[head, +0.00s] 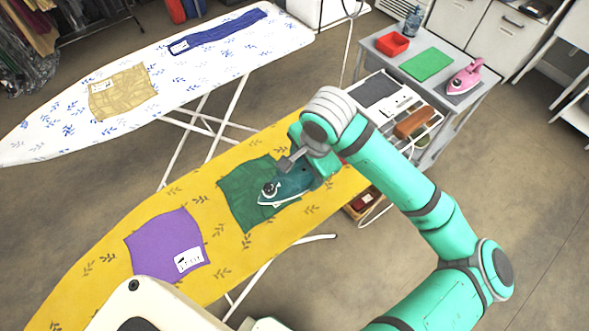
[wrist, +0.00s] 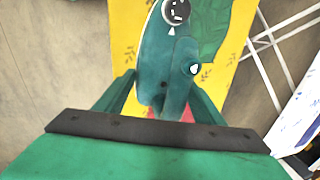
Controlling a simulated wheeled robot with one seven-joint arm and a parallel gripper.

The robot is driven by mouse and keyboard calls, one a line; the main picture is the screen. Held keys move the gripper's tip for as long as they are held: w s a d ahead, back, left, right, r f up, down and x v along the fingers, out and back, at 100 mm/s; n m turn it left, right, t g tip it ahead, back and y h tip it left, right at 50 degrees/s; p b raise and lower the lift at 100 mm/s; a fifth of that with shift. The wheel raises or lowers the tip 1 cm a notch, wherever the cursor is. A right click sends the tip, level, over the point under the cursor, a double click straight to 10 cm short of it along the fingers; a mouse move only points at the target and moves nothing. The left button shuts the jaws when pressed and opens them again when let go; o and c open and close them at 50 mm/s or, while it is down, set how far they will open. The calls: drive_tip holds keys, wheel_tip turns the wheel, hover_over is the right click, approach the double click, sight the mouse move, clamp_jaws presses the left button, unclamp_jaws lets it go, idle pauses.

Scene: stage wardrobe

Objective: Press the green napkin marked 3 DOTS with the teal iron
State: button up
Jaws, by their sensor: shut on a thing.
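The green napkin (head: 242,196) lies on the yellow ironing board (head: 95,272); its mark cannot be seen. It also shows at the top of the wrist view (wrist: 212,20). The teal iron (head: 292,184) is at the napkin's right part, covering some of it; whether its plate touches the cloth is hard to tell. My gripper (wrist: 163,92) is shut on the iron, which also shows between the fingers in the wrist view (wrist: 160,60). In the head view my gripper (head: 312,165) is partly hidden by my arm.
A purple napkin (head: 165,240) with a white label lies left on the yellow board. A white patterned board (head: 200,85) behind holds a tan cloth (head: 122,92) and a blue cloth (head: 225,32). A grey table (head: 397,68) holds a pink iron (head: 466,77), red tray (head: 392,44) and green cloth (head: 428,64).

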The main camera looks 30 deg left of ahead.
sight(292, 174)
drive_tip(key=shift+s+a+f+n, duration=0.1)
drive_tip(key=shift+s+a+n, duration=0.05)
drive_tip(key=shift+s+a, duration=0.35)
drive_tip(key=shift+s+a+n, duration=0.15)
drive_tip(key=shift+s+a, duration=0.15)
drive_tip(key=shift+a, duration=0.3)
drive_tip(key=shift+s+a+f, duration=0.1)
drive_tip(key=shift+a+f, duration=0.05)
drive_tip(key=shift+f, duration=3.15)
